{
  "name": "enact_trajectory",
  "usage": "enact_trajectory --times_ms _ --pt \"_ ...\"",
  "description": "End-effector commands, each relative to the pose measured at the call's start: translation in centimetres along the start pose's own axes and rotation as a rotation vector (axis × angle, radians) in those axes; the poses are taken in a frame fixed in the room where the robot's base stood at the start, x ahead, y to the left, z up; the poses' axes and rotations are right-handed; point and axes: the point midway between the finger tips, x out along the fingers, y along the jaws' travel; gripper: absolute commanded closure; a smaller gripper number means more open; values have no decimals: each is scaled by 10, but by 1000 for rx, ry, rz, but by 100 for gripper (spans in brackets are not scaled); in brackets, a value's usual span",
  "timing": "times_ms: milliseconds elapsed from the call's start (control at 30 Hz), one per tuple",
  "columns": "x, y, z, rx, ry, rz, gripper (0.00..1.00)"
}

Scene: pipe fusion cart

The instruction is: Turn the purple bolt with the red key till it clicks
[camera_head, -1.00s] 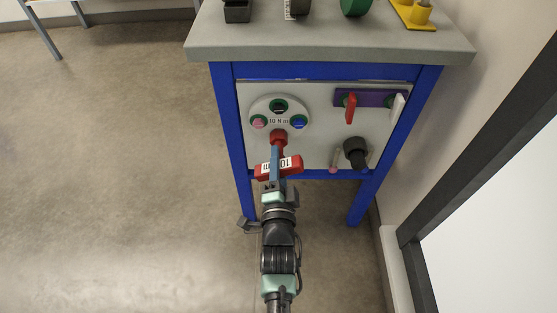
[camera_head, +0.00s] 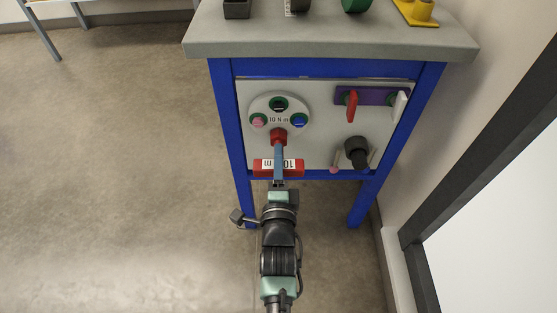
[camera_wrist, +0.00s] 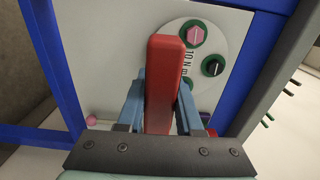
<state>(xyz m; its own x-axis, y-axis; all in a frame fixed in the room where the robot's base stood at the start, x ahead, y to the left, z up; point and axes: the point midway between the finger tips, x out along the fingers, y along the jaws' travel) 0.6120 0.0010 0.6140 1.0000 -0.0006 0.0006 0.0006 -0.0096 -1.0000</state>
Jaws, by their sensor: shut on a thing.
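The red key (camera_head: 265,168) has a T-shaped handle with a white label, and its red head meets the bottom of the round white plate (camera_head: 263,104). My gripper (camera_head: 279,152), with blue fingers, is shut on the red key. In the wrist view the fingers lie on both sides of the red bar (camera_wrist: 164,75). The plate shows a pink bolt (camera_head: 258,121), a black bolt (camera_head: 279,104) and a blue bolt (camera_head: 298,121), each in a green ring. No clearly purple bolt shows. The key's head hides whatever sits at the plate's bottom position.
The plate is on the white panel of a blue cart (camera_head: 225,125) with a grey top. To the right are a purple strip (camera_head: 376,98) with a red and a white lever, and a black knob (camera_head: 356,150).

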Motion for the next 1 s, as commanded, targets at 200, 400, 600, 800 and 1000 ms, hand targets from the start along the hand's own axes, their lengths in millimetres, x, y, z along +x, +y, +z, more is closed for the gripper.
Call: enact_trajectory --times_ms 200,400,600,800,1000 --pt "0 -2 1 4 -1 -3 100" --pt "0 -1 1 25 -1 -3 100" --pt "0 0 0 100 -1 -4 100" --pt "0 0 0 172 -1 -3 100" --pt "0 -1 0 262 -1 -3 100"
